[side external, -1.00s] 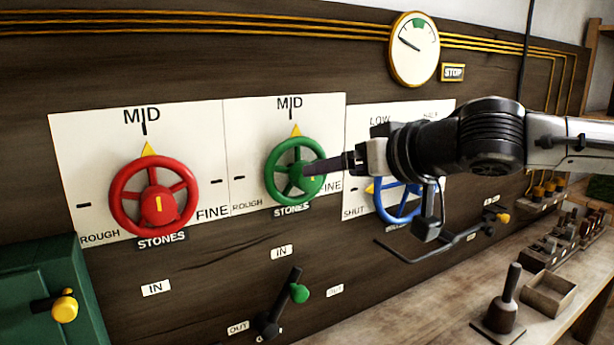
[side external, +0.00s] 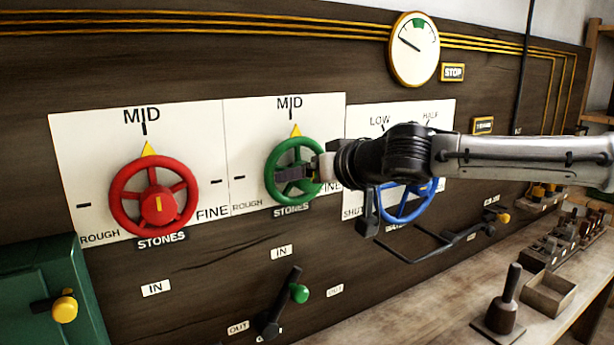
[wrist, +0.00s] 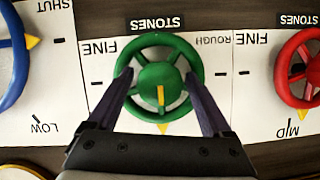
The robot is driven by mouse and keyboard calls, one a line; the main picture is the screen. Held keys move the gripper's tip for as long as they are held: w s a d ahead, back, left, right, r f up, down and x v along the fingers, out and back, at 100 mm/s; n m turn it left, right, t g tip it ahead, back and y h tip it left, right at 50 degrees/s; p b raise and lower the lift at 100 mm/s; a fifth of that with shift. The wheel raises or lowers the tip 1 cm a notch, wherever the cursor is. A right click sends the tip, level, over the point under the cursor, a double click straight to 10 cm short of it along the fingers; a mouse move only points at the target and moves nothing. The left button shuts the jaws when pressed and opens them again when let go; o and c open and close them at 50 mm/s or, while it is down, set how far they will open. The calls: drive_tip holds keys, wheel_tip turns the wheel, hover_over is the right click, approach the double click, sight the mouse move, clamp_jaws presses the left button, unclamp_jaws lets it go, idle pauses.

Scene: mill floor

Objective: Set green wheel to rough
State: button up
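The green wheel (side external: 296,150) is on a white plate between ROUGH at its lower left and FINE at its lower right. Its yellow pointer (side external: 296,130) is at the top, at MID. In the wrist view, which is upside down, the green wheel (wrist: 160,43) shows its pointer (wrist: 163,127) at the bottom and ROUGH at the right. My gripper (wrist: 160,76) is open, with one finger on each side of the green hub (wrist: 159,77). In the side view my gripper (side external: 290,174) covers the hub. I cannot tell whether the fingers touch the wheel.
A red wheel (side external: 115,196) is to the left, its pointer also at MID. A blue wheel (side external: 407,216) is to the right, partly behind my arm. A gauge (side external: 414,70) is above.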

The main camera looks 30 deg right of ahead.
drive_tip(key=c, duration=1.2)
drive_tip(key=n+h, duration=0.2)
drive_tip(key=shift+a+n, duration=0.1)
drive_tip(key=shift+n, duration=0.3)
drive_tip(key=n+h, duration=0.2)
drive_tip(key=n, duration=0.1)
drive_tip(key=shift+f, duration=0.1)
drive_tip(key=n+t+h, duration=0.1)
drive_tip(key=n+h, duration=0.1)
drive_tip(key=n, duration=0.1)
drive_tip(key=n+t+h, duration=0.1)
drive_tip(key=n, duration=0.3)
drive_tip(key=shift+t, duration=0.3)
drive_tip(key=shift+n, duration=0.3)
